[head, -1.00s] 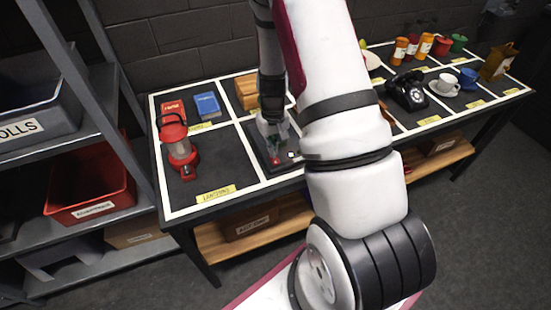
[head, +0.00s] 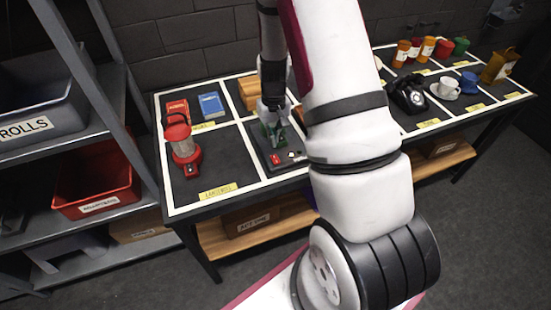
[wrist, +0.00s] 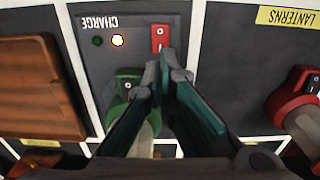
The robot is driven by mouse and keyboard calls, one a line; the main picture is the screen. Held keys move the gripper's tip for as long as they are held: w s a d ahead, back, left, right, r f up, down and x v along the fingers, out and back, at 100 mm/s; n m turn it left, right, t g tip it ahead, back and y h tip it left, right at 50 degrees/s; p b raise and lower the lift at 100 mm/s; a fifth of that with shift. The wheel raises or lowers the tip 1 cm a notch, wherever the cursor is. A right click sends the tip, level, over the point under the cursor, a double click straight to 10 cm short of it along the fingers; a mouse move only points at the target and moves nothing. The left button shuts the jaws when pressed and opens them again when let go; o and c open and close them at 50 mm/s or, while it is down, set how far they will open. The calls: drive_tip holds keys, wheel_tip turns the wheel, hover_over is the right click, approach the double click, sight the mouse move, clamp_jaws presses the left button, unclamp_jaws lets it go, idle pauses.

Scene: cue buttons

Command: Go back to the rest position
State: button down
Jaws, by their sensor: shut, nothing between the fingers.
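In the head view my gripper (head: 273,138) points down over the panel's back part, hiding the green switch. The red switch (head: 275,159) shows in front of it. Contact cannot be told.
A red lantern (head: 184,147) stands left of the panel, with red and blue books (head: 211,105) behind. A wooden block (head: 248,94) is close behind my gripper. A black telephone (head: 410,96) and cups stand right. Shelving (head: 110,80) borders the table's left.

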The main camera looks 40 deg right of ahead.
drive_tip(key=s+a+r+n+t, duration=0.15)
drive_tip(key=a+r, duration=0.35)
drive_tip(key=r, duration=0.6)
drive_tip(key=s+a+r+t, duration=0.15)
drive_tip(key=a+r, duration=0.45)
drive_tip(key=r, duration=0.6)
drive_tip(key=s+a+r+n+t, duration=0.1)
drive_tip(key=s+a+r, duration=0.2)
drive_tip(key=s+r, duration=0.2)
drive_tip(key=s+a+r+t, duration=0.1)
drive_tip(key=s+a+r, duration=0.3)
drive_tip(key=s, duration=0.7)
wheel_tip(320, 180, up, 2)
drive_tip(key=shift+s+r+n+t, duration=0.15)
drive_tip(key=shift+s+n+t, duration=0.15)
drive_tip(key=shift+s+n, duration=0.1)
drive_tip(key=shift+w, duration=0.1)
